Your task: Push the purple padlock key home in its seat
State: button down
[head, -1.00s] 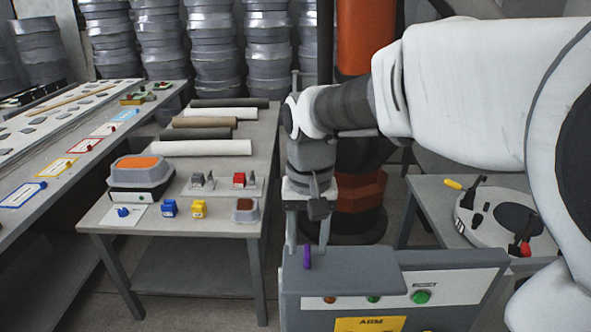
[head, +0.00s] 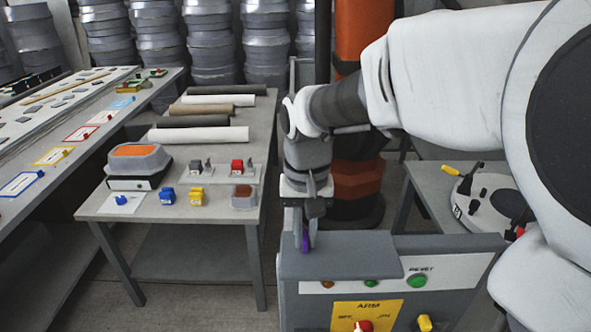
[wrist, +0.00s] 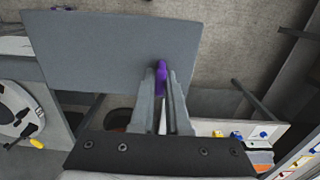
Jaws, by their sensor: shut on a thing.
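The purple padlock key (head: 304,240) is upright between the fingers of my gripper (head: 305,228), close over the top of the grey control box (head: 340,262). In the wrist view the purple key (wrist: 161,70) shows between the tips of my gripper (wrist: 162,80), which is shut on it. The grey top of the box (wrist: 110,45) spreads beyond the fingertips. The key's lower end and its seat are hidden, so I cannot tell whether the key touches the box.
The box front has a green reset button (head: 417,280) and a yellow ARM panel (head: 366,316). A table on the left holds blue (head: 168,196) and yellow (head: 197,196) padlocks and rolls. A round white mould (head: 490,203) lies on the right table.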

jog(key=shift+r, duration=0.45)
jog(key=r, duration=0.3)
jog(key=shift+w+d+r, duration=0.15)
jog(key=shift+d+r, duration=0.15)
jog(key=shift+r, duration=0.05)
jog(key=w+d+r, duration=0.3)
jog(key=d+r, duration=0.3)
jog(key=d, duration=0.4)
jog(key=shift+d+r, duration=0.2)
jog(key=shift+d, duration=0.1)
